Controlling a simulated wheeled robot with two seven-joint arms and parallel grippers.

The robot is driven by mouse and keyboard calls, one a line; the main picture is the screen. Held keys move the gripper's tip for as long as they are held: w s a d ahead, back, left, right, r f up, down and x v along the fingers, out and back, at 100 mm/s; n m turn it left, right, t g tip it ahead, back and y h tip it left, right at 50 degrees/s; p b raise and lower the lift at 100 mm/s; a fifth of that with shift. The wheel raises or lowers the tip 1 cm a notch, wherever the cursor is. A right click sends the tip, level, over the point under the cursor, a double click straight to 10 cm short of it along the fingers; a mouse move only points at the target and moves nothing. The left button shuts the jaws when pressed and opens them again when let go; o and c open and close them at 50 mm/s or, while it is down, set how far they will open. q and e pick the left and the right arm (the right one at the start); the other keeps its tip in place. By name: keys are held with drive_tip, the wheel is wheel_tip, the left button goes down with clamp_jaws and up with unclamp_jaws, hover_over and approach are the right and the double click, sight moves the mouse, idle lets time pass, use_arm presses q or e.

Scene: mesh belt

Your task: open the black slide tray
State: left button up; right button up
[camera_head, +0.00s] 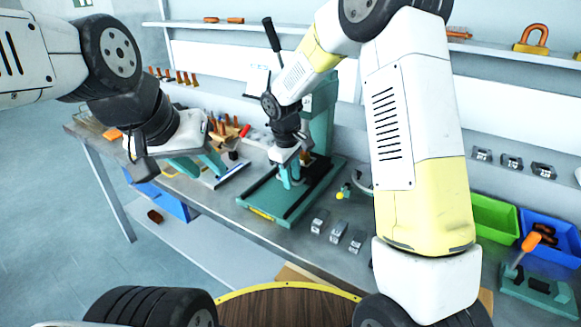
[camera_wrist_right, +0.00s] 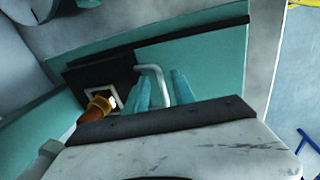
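The black slide tray (camera_wrist_right: 118,68) shows in the right wrist view as a dark block on the teal machine base, carrying a pale square frame. A bent pale metal handle (camera_wrist_right: 152,69) stands beside it. My right gripper (camera_wrist_right: 161,80) has its two teal fingers apart, with the handle between them in the picture; contact cannot be told. In the head view my right gripper (camera_head: 291,178) is low over the teal base (camera_head: 262,196) and hides part of the tray. My left gripper (camera_head: 200,166) is open and empty at the left, above the bench.
The teal press column (camera_head: 322,115) stands behind the base. Small metal parts (camera_head: 337,232) lie to its right on the bench. An orange-tipped piece (camera_wrist_right: 98,108) is close to the right fingers. Green (camera_head: 494,218) and blue (camera_head: 548,232) bins stand at the right.

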clamp_jaws()
idle(1.4)
